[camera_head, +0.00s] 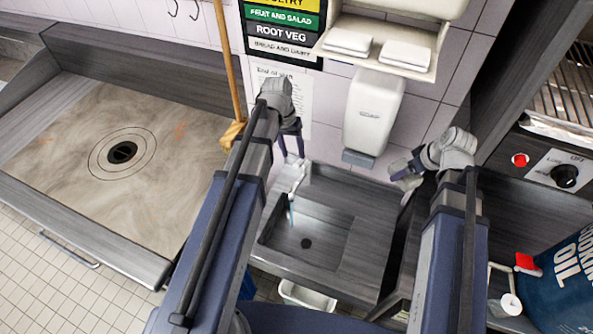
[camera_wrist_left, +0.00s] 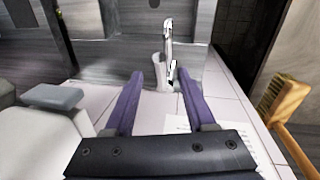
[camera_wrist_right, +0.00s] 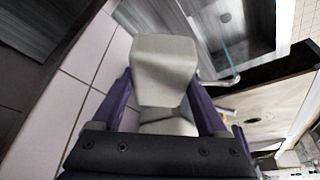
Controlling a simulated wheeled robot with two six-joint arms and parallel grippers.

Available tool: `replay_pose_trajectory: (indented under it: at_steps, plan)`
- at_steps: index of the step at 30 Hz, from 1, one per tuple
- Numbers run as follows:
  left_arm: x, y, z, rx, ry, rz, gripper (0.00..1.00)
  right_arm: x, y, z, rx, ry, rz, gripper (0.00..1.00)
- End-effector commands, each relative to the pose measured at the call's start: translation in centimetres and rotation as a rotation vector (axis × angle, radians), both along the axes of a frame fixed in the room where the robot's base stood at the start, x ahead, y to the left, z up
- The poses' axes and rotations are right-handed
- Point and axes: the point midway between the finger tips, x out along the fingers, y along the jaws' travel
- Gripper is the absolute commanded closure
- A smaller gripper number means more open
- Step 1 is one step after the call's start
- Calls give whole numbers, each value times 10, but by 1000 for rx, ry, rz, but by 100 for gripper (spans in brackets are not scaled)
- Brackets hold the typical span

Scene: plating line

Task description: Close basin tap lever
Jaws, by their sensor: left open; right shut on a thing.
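The chrome basin tap (camera_head: 298,180) stands at the back of the steel hand basin (camera_head: 345,267), and a pale blue stream (camera_head: 291,212) runs from it. My left gripper (camera_head: 292,155) is open and empty just above and behind the tap. In the left wrist view the tap (camera_wrist_left: 168,38) and its lever (camera_wrist_left: 172,73) show ahead, between the spread purple fingers; no touch is visible. My right gripper (camera_head: 398,172) is right of the basin, shut on a pale grey block (camera_wrist_right: 165,65) whose identity is unclear. The stream (camera_wrist_right: 228,52) also shows in the right wrist view.
A white dispenser (camera_head: 372,112) hangs on the wall between my grippers, with a paper towel holder (camera_head: 440,45) above it. A wooden broom (camera_head: 232,85) leans left of my left arm.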

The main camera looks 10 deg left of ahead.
Motion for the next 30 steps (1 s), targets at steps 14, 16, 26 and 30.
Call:
replay_pose_trajectory:
  at_steps: [14,16,26,30]
  plan:
    - [-1,-11,-68,0,0,0,44,0,0,-68,0,0,0,68]
    - [-1,-12,-71,0,0,0,44,0,0,-71,0,0,0,68]
    - [-1,-12,-70,0,0,0,47,0,0,-70,0,0,0,68]
    - [-1,-12,-70,0,0,0,62,0,0,-70,0,0,0,68]
